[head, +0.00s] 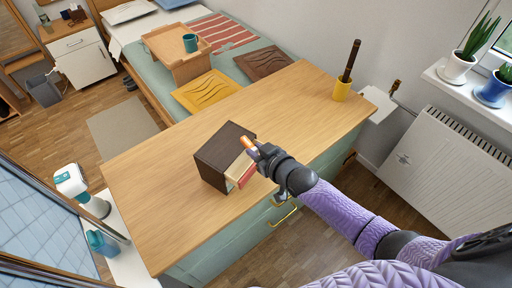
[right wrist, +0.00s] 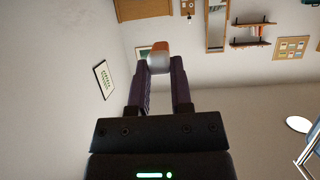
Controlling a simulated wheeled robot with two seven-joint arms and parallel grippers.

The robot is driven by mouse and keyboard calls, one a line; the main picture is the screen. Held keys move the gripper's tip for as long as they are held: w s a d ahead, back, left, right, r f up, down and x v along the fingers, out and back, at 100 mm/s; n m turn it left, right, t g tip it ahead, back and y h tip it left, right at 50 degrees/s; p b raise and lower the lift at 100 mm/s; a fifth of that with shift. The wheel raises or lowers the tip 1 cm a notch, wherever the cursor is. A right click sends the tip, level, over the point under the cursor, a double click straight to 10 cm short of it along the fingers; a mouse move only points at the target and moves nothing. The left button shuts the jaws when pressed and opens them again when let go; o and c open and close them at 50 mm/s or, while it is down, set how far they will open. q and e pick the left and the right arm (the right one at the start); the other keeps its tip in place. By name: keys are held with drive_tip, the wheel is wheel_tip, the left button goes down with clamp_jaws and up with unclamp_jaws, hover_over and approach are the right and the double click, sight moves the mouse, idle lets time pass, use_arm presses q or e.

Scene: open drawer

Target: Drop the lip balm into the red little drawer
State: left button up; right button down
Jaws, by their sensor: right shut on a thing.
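My right gripper (head: 254,150) is shut on the lip balm (head: 246,142), a small orange piece at its fingertips. In the right wrist view the lip balm (right wrist: 159,57) shows orange and whitish between the two fingertips (right wrist: 160,66). A small dark brown box (head: 213,160) stands on the wooden table top. Its red little drawer (head: 247,178) is pulled out towards my right arm, with a pale inside. The gripper and lip balm appear over the drawer in the head view; the height between them is hard to tell. My left gripper is not in view.
The wooden table top (head: 160,190) is mostly clear around the box. A yellow cup (head: 341,91) with a dark stick stands at its far right corner. A bed with a tray table (head: 177,52) lies behind, and a radiator (head: 440,160) is on the right.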

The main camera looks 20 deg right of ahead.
drive_tip(key=shift+f+b, duration=0.3)
drive_tip(key=shift+f, duration=0.5)
drive_tip(key=shift+c, duration=2.2)
unclamp_jaws()
use_arm(q)
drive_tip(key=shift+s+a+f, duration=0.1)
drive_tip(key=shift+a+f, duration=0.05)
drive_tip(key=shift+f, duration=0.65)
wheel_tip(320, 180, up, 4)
drive_tip(key=p, duration=0.3)
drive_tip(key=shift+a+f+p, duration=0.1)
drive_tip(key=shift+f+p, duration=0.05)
drive_tip(key=shift+p, duration=0.2)
use_arm(e)
drive_tip(key=v, duration=1)
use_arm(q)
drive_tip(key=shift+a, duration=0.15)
